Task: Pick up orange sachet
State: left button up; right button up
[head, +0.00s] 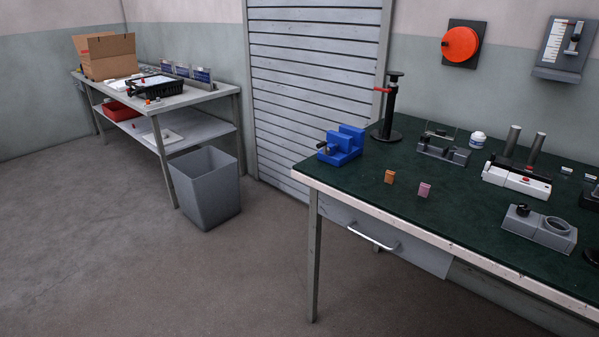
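The orange sachet (389,177) is small and stands or lies on the dark green top of the workbench (354,179), near its left front edge. A pink sachet (424,189) is a little to its right, apart from it. Neither of my grippers shows in the head view, and nothing touches the orange sachet.
A blue vise (341,146) is behind and left of the sachet; a black stand (388,112) is behind it. Grey fixtures (540,229) lie to the right. A grey bin (206,188) and a second table (190,97) are at left. The floor before the bench is clear.

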aim_at(389, 175)
jog(key=u, duration=0.7)
jog(key=i, duration=3.3)
jog(key=z, duration=3.2)
